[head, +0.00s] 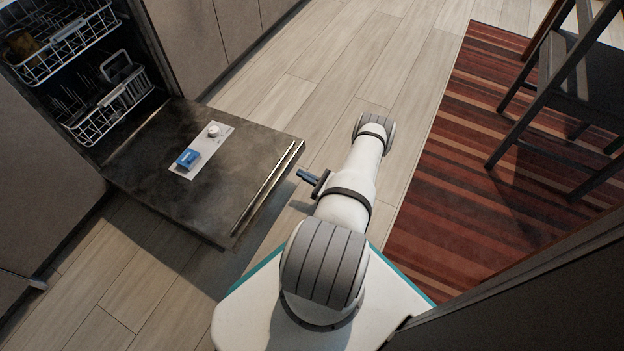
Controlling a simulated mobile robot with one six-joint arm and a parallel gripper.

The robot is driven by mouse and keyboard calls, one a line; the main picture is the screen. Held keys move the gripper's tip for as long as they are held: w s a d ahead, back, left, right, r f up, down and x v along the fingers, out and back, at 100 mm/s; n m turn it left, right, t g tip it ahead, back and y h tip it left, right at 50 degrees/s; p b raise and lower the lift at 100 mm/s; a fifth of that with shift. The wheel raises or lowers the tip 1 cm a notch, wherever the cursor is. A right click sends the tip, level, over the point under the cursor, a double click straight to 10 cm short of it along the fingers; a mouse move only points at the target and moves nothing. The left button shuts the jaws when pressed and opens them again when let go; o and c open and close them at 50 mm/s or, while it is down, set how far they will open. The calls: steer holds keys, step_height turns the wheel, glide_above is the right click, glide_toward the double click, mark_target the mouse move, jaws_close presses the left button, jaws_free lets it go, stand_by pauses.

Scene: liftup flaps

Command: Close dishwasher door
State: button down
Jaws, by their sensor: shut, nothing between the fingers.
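The dishwasher door (225,190) is open and lies folded down, roughly level, with its dark inner face up. A light dispenser panel on it carries a blue block (188,158) and a white knob (213,130). The dishwasher cavity (140,115) is open behind it at the upper left. My gripper (303,175) is shut and empty. It points left, just right of the door's free edge, with a small gap in the picture. Its height relative to the door is hard to tell. My arm hides part of the floor.
Two white racks (105,110) sit inside the dishwasher. Grey cabinets flank it. A striped red rug (450,190) and a dark chair (570,95) are on the right. A dark surface fills the lower right corner. Wooden floor (290,85) is clear beyond the door.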

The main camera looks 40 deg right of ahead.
steer(key=shift+b+x, duration=0.5)
steer(key=shift+x, duration=1.85)
steer(key=shift+d, duration=0.1)
